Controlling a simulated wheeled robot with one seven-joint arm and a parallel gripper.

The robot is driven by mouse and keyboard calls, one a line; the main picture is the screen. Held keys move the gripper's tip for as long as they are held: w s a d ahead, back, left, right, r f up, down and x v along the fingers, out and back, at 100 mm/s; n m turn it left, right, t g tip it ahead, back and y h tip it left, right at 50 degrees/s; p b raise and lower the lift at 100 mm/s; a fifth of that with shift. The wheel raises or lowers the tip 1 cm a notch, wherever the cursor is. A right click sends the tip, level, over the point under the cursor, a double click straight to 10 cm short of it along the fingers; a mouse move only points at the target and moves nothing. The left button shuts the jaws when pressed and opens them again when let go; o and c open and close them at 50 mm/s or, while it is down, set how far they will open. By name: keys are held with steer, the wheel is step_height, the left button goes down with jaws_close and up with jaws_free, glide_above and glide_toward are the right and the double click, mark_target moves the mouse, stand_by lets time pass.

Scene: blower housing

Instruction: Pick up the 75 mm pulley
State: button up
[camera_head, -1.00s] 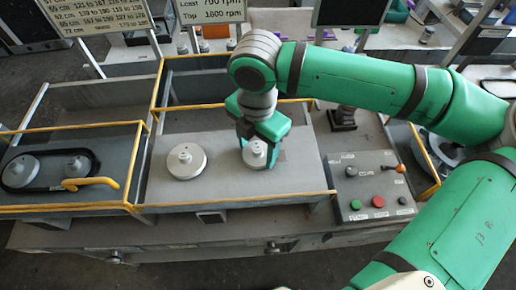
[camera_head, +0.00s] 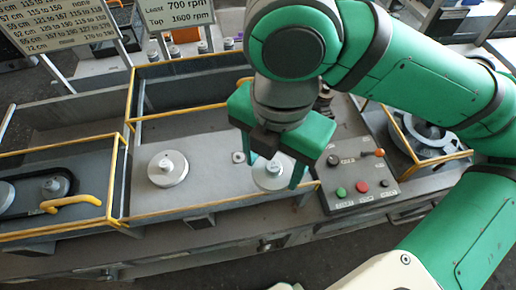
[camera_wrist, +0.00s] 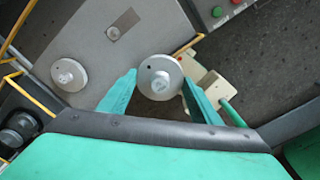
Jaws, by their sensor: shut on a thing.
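A light grey stepped disc, the pulley (camera_head: 270,175), is held between the two green fingers of my gripper (camera_head: 273,183). It hangs above the grey deck (camera_head: 210,205), near the deck's right end. In the wrist view the pulley (camera_wrist: 158,70) sits between the fingertips (camera_wrist: 160,84), its round hub facing the camera. No size marking on it can be read. A second pulley (camera_head: 168,168) stands on the deck to the left; it also shows in the wrist view (camera_wrist: 68,75). A small bare seat (camera_head: 238,157) shows on the deck between them.
Yellow rails (camera_head: 185,211) edge the deck. A control panel (camera_head: 355,180) with green and red buttons is to the right. A belt drive (camera_head: 50,187) with a yellow handle is at the left. Speed signs (camera_head: 180,12) stand behind.

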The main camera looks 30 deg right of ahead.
mark_target(277, 170)
steer(key=shift+s+r, duration=0.2)
steer(key=shift+s, duration=0.2)
steer(key=shift+s+r, duration=0.1)
steer(key=shift+r, duration=2.5)
steer(key=shift+s+d, duration=0.1)
steer(key=shift+s, duration=0.05)
steer(key=shift+s+a+r, duration=0.2)
steer(key=shift+s+a, duration=0.3)
steer(key=shift+s, duration=0.25)
steer(key=s+a+r, duration=0.1)
steer(key=s+a, duration=0.2)
steer(key=s, duration=0.3)
steer(key=shift+s+r, duration=0.25)
steer(key=shift+r, duration=0.05)
steer(key=shift+w, duration=0.1)
